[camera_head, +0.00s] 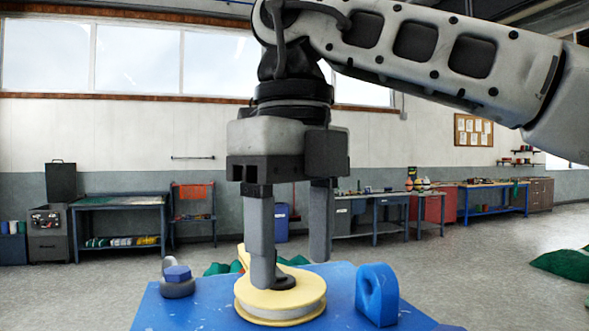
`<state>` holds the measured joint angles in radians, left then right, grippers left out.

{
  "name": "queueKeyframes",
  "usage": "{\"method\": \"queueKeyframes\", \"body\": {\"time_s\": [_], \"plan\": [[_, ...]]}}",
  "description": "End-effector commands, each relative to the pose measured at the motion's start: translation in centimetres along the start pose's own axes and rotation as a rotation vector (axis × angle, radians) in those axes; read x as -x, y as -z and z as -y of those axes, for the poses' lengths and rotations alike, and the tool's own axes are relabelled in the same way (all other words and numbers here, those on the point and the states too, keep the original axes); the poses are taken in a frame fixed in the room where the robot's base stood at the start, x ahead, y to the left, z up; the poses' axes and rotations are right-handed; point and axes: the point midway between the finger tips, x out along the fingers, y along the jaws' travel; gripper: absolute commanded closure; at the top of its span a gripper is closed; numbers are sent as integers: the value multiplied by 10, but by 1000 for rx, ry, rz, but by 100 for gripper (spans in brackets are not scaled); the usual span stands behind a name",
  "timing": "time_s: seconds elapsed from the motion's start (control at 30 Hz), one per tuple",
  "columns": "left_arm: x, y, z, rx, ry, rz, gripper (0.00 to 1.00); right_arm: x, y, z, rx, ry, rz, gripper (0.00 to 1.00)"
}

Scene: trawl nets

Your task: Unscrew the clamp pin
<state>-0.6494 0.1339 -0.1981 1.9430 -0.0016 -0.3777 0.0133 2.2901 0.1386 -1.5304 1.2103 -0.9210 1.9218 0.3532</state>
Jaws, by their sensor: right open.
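My right gripper (291,262) comes down from the upper right and points straight down. Its two grey fingers are apart. The near finger stands over a round yellow and silver disc-shaped piece (280,302) with a dark ring (285,282) at its centre; I cannot tell whether it touches. The disc sits on a blue plate (215,305). I cannot tell which part is the clamp pin. My left gripper does not show.
Green netting (222,268) lies behind the plate, and more green netting (565,264) lies on the floor at the right. Workbenches (120,202) and cabinets line the far wall. The grey floor between is mostly clear.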

Motion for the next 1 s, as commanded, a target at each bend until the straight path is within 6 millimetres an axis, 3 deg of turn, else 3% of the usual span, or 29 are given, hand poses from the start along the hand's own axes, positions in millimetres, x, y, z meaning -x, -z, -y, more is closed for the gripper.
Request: {"method": "queueKeyframes", "body": {"time_s": [0.13, 0.33, 1.0], "plan": [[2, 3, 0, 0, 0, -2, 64, 38, 0, -1, -1, 2, 3, 40], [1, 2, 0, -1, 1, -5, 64, 56, 0, -1, 0, 4, -6, 40], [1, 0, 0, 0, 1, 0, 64, 64, 0, 0, 1, 0, 0, 40]]}}
